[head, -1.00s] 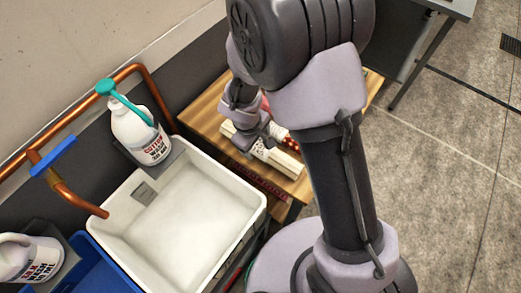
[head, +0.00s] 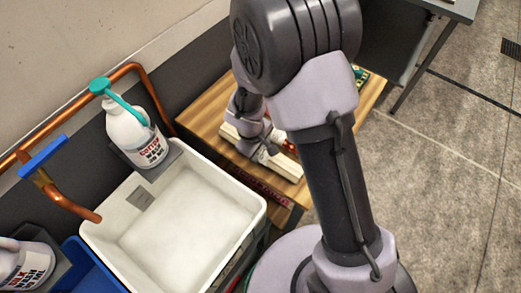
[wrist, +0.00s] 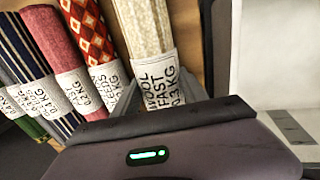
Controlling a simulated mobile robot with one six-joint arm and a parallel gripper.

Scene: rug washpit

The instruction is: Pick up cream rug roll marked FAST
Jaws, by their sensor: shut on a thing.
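The cream rug roll (wrist: 143,28) with the white label reading WOOL FAST 0.3 KG lies on a wooden table. In the head view the cream roll (head: 285,166) is partly covered by my gripper (head: 263,151). In the wrist view my gripper (wrist: 152,92) is shut on the labelled end of this roll, with a dark finger on each side of the label. Whether the roll is clear of the wood cannot be told.
In the wrist view a red-and-cream patterned roll (wrist: 88,32) lies close beside the cream one, then a pink roll (wrist: 48,38) and a striped roll (wrist: 24,50). A white basin (head: 185,220) and a bottle with a teal pump (head: 130,135) stand left of the table (head: 205,107).

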